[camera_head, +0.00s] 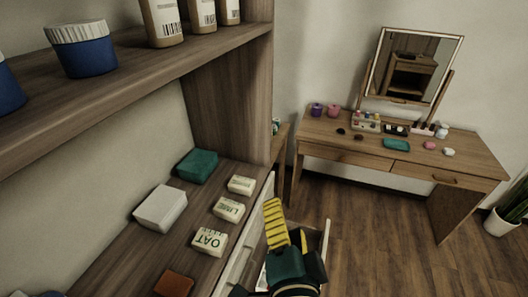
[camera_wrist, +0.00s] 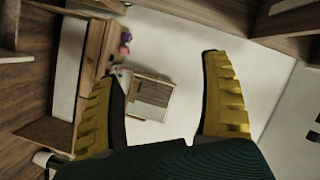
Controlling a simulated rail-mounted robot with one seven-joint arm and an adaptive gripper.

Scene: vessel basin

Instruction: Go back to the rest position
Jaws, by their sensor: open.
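My gripper (camera_wrist: 158,68) shows in the wrist view with its two yellow ribbed fingers spread wide apart. It is open and nothing is between the fingers. In the head view my gripper (camera_head: 274,210) is at the bottom centre, just right of the lower shelf's edge and apart from the soaps.
The lower wooden shelf (camera_head: 120,262) holds labelled soaps (camera_head: 229,208), a white block (camera_head: 160,208), a teal block (camera_head: 198,165) and a brown block (camera_head: 174,284). The upper shelf (camera_head: 150,75) holds bottles and a blue jar. An open drawer (camera_head: 325,240) is beside my gripper. Floor (camera_head: 380,230) is clear to the right.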

